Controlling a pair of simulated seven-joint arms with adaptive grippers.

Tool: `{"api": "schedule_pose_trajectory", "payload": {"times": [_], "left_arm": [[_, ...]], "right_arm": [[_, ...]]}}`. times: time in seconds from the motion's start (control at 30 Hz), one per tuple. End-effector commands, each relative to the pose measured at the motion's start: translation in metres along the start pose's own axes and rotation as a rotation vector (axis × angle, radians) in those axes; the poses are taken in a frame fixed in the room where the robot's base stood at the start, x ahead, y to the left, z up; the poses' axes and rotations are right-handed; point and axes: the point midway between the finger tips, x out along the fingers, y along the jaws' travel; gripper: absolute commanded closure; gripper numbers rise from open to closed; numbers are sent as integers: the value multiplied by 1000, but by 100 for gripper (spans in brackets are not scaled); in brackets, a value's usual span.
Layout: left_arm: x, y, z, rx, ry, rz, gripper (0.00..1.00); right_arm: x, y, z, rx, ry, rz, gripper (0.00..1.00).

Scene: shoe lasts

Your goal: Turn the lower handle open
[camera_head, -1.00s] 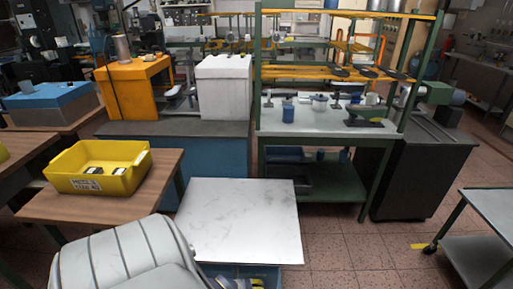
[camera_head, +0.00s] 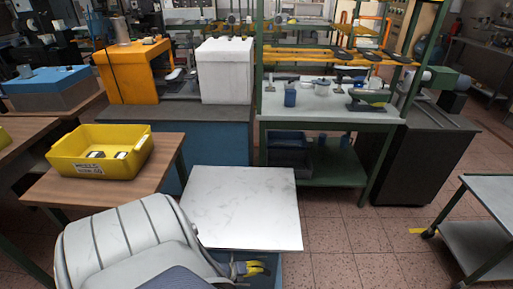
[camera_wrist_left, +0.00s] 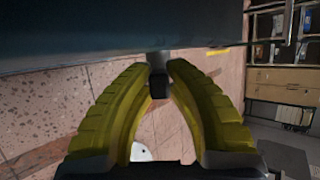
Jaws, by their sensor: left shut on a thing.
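A low blue cabinet with a white marbled top (camera_head: 243,207) stands at the bottom middle of the head view. My left gripper (camera_head: 257,268), with yellow fingers, is low at its front, just below the top's edge. In the left wrist view the two ribbed yellow fingers of my left gripper (camera_wrist_left: 160,74) close around a small dark handle (camera_wrist_left: 158,86). The handle hangs below a dark panel edge (camera_wrist_left: 110,45). The handle is hidden in the head view, and its turn angle is hard to read. My right gripper is not in view.
A brown table (camera_head: 85,193) with a yellow bin (camera_head: 100,165) stands to the left. A green-framed workbench (camera_head: 330,115) is behind, and a grey metal cart (camera_head: 485,205) is at the right. Tiled floor (camera_head: 350,235) is free between the cabinet and the cart.

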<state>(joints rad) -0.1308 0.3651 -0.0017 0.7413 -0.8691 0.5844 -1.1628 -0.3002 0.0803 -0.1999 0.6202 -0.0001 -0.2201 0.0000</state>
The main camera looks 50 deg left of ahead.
Motion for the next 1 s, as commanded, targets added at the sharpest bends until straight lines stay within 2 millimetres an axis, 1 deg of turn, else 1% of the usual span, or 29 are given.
{"api": "schedule_pose_trajectory", "payload": {"times": [0.1,0.13,0.3,0.33,0.67,0.77,1.0], "left_arm": [[0,-1,1,0,-1,-1,100],[0,-1,1,0,-1,-1,82],[0,0,0,0,0,0,62],[0,0,0,0,0,0,60],[-2,1,0,0,1,1,60],[-7,1,0,2,1,2,60],[-28,1,-1,2,2,1,60]], "right_arm": [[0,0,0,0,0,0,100],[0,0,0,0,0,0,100],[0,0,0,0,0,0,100],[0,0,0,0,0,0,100],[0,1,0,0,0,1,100],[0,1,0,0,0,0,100],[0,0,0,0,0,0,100]]}}
